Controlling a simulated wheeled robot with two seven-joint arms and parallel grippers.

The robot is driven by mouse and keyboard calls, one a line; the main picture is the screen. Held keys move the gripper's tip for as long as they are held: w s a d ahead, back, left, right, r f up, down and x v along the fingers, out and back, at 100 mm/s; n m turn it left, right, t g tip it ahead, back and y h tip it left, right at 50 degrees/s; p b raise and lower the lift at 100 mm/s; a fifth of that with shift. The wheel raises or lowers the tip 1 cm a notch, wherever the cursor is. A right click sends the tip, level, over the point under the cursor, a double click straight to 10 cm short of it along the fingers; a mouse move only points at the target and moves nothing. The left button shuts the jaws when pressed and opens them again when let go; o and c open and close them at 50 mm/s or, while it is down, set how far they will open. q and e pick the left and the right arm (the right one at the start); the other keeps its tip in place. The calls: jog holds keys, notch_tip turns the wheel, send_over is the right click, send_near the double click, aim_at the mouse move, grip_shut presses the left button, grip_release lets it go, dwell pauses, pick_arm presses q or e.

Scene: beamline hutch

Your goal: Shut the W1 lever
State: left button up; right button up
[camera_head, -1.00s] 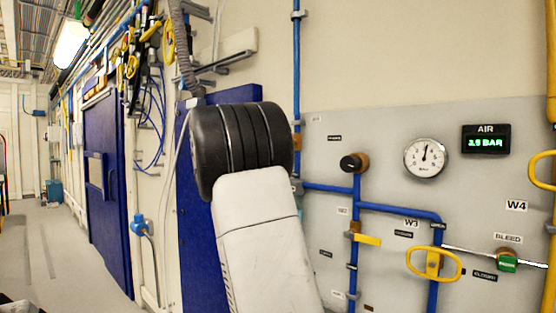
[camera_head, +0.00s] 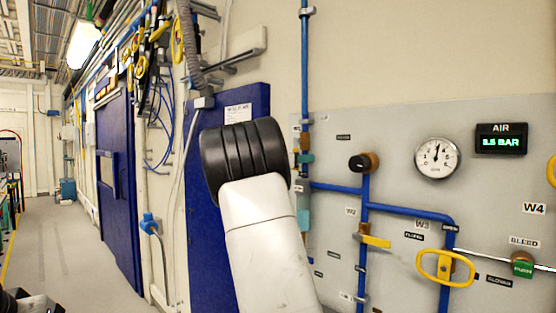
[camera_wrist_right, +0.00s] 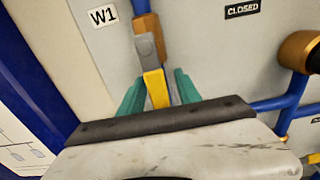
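The W1 lever (camera_wrist_right: 156,88) is a yellow handle on a grey hub and orange-brown valve body, left of centre in the right wrist view. It lies roughly along its blue pipe, beside the W1 label (camera_wrist_right: 102,16). My right gripper (camera_wrist_right: 158,84) has its two teal fingers apart, one on either side of the lever. A gap shows on the right side; contact on the left cannot be told. In the head view my own arm hides most of this gripper, with only a teal part (camera_head: 305,158) showing at the panel's left edge. My left gripper is not in view.
The grey panel also carries the W2 lever (camera_head: 375,242), the yellow W3 handle (camera_head: 446,267), a black knob (camera_head: 360,162), a gauge (camera_head: 437,158) and an AIR display (camera_head: 501,139). A CLOSED label (camera_wrist_right: 242,9) is right of W1. Floor (camera_head: 75,250) at the left is open.

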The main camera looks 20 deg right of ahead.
jog(key=shift+c, duration=0.4)
grip_shut()
dwell(0.9)
